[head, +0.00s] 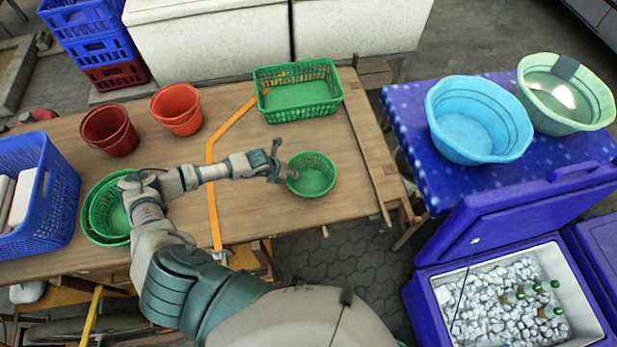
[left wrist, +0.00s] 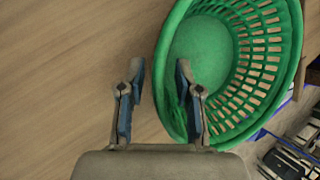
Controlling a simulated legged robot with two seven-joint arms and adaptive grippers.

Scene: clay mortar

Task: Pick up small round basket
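The small round green basket (head: 312,180) stands upright on the wooden table, right of the middle. My left gripper (head: 281,163) is at its left rim. In the left wrist view the basket (left wrist: 210,50) fills the upper right, with slotted walls and a plain green floor. The left gripper (left wrist: 160,90) is open there. Its right finger overlaps the inside of the basket near the rim, and its left finger is outside over bare wood. The rim runs between the fingers; I cannot tell whether either finger touches it. My right gripper is not in view.
A rectangular green basket (head: 298,97) stands behind. Red buckets (head: 177,108), larger round green baskets (head: 92,222) and a blue crate (head: 55,205) are at left. An orange strap (head: 211,190) crosses the table. The table's right edge is close to the basket.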

